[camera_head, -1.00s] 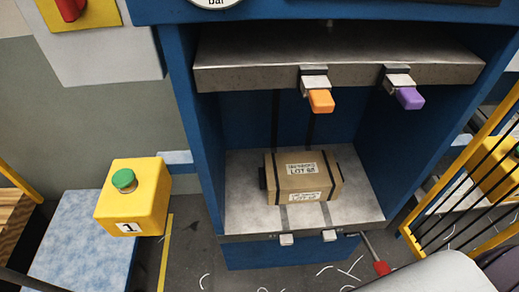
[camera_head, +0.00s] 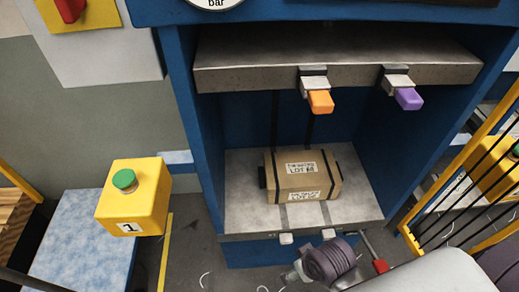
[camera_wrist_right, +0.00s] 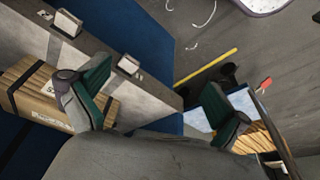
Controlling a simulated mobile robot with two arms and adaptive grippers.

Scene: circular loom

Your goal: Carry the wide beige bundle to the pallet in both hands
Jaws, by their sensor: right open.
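The wide beige bundle (camera_head: 303,182) lies on the metal lower plate (camera_head: 245,205) inside a blue press. It has dark straps and white labels. In the right wrist view the bundle (camera_wrist_right: 35,92) is at the left, partly covered by one finger. My right gripper (camera_wrist_right: 155,100) is open and empty, its green-padded fingers wide apart. In the head view the right wrist (camera_head: 328,262) is at the plate's front edge, below the bundle and apart from it; its fingertips are not clear there. My left gripper is not in view. A wooden slatted thing (camera_head: 14,215), possibly the pallet, shows at the left edge.
A metal upper plate (camera_head: 340,68) with an orange block (camera_head: 320,101) and a purple block (camera_head: 409,98) hangs above the bundle. A red-tipped lever (camera_head: 381,267) is beside my right wrist. A yellow button box (camera_head: 133,200) and yellow railing (camera_head: 462,145) flank the press.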

